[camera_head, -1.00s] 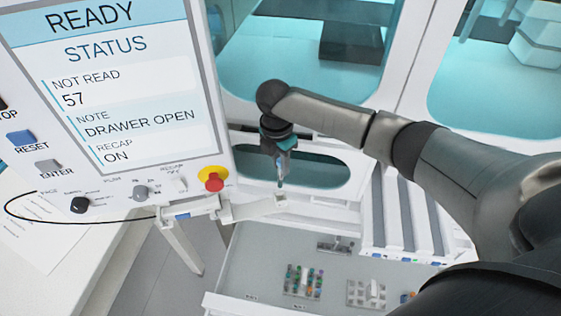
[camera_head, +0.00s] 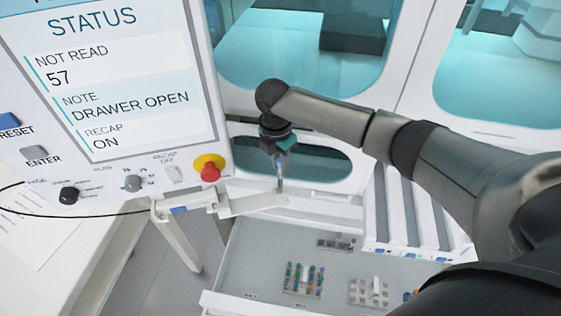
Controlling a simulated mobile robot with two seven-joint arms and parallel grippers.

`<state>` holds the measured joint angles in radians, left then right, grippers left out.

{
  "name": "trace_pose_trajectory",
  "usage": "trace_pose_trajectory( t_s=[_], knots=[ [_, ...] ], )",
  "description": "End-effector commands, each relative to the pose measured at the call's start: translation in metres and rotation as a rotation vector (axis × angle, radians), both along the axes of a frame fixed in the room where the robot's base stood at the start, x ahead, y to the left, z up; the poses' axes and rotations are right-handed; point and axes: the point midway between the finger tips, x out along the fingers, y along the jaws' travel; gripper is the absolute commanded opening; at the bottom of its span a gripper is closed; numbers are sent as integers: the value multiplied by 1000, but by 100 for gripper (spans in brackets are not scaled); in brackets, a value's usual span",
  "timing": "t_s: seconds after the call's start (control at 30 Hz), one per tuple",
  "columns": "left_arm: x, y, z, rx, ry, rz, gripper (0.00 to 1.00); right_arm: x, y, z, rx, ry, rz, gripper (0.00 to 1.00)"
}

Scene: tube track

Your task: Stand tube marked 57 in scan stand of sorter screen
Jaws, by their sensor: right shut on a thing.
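The sorter screen (camera_head: 120,75) stands at the left and reads "NOT READ 57", "DRAWER OPEN" and "RECAP ON". A white bracket (camera_head: 240,206) sticks out to the right from below it; it looks like the scan stand. My right gripper (camera_head: 280,158) points down above the bracket's outer end, shut on a thin tube (camera_head: 280,183). The tube hangs about upright, its lower end close to the bracket's end. I cannot tell whether they touch, and its marking is too small to read. My left gripper is out of view.
An open drawer (camera_head: 240,262) below holds racks, one with several coloured-cap tubes (camera_head: 304,279) and a paler one (camera_head: 369,292). A red stop button (camera_head: 210,170) sits near the bracket. White cabinet walls with teal windows (camera_head: 300,65) stand behind.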

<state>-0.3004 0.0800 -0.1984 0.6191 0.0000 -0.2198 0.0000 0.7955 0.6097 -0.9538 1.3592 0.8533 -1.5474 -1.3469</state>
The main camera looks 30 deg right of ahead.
Motion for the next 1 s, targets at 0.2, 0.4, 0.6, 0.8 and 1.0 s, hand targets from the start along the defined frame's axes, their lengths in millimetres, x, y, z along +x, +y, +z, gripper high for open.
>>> trace_pose_trajectory(
  t_s=[0.2, 0.4, 0.6, 0.8, 1.0],
  knots=[
    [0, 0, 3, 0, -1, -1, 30, 0, 0, -1, -3, 6, 1, 0],
    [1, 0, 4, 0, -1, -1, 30, 0, 0, -1, -2, 7, 1, 0],
    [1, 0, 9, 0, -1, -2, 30, 0, 0, -2, -2, 7, 0, 0],
    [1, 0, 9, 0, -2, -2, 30, 0, 0, -3, -2, 7, 1, 0],
    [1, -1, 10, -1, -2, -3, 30, 0, 0, -4, -2, 8, 1, 0]
  ],
)
